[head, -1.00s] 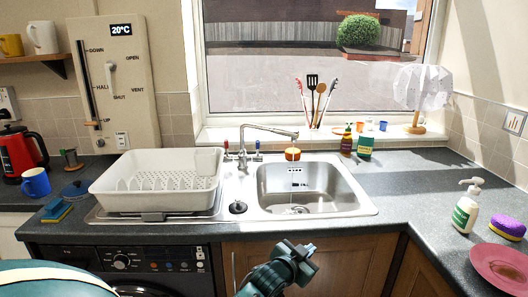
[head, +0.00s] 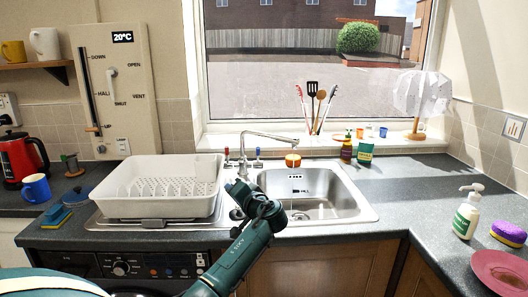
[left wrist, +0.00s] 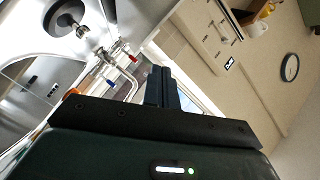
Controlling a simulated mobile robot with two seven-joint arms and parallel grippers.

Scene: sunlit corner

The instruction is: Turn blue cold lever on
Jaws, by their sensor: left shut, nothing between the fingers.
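The blue cold lever (head: 258,153) stands on the sink's back ledge, just right of the chrome tap (head: 243,148). The red lever (head: 227,152) is on the tap's left. In the left wrist view, the blue lever (left wrist: 111,83) and red lever (left wrist: 135,58) show left of the fingers. My left gripper (head: 238,186) is shut and empty, above the front of the sink unit between rack and basin, apart from the levers. It also shows in the left wrist view (left wrist: 161,72). My right gripper is not in view.
A white dish rack (head: 130,207) stands left of the steel basin (head: 345,200). The right counter (head: 405,180) has free room.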

